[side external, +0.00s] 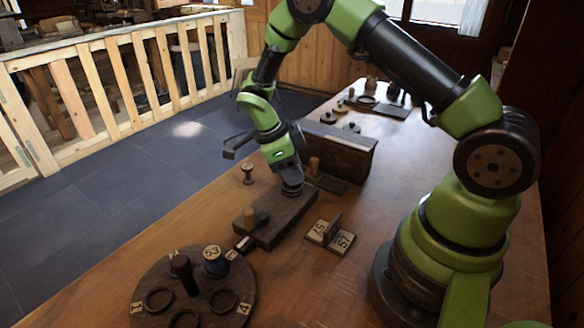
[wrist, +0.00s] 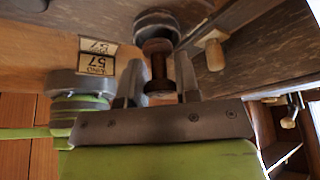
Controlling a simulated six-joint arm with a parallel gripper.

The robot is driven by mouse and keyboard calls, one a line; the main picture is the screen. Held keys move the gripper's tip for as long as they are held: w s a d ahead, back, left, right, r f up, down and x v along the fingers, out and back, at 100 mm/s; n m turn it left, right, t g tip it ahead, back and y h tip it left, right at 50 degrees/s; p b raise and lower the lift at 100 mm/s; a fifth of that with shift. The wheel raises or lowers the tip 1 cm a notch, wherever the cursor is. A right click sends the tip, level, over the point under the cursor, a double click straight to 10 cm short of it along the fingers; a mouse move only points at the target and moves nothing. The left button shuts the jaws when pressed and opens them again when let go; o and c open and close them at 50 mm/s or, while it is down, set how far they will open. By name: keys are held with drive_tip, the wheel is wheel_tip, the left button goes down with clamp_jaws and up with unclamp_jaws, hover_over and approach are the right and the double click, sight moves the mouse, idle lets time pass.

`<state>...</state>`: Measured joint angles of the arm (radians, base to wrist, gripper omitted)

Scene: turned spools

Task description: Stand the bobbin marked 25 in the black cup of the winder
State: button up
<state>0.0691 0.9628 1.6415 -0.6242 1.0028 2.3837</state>
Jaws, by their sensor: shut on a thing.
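My gripper (wrist: 159,88) is shut on a reddish-brown bobbin (wrist: 158,66), which sits between the two fingertips in the wrist view. No number is readable on it. The black cup (wrist: 150,20) of the winder is just beyond the bobbin's far end, which overlaps the cup's near rim in the picture. I cannot tell whether the bobbin touches the cup. In the side view my gripper (side external: 290,180) points down over the far end of the winder's dark block (side external: 272,226). The held bobbin is not clearly visible there.
A small spool (side external: 248,174) stands left of the winder. Number cards (side external: 330,234) lie right of it. A long dark box (side external: 340,150) stands behind.

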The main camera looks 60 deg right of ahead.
drive_tip(key=shift+f, duration=0.6)
idle(1.5)
drive_tip(key=o, duration=1)
drive_tip(key=shift+c, duration=0.2)
drive_tip(key=shift+r, duration=0.15)
drive_tip(key=shift+r, duration=4.15)
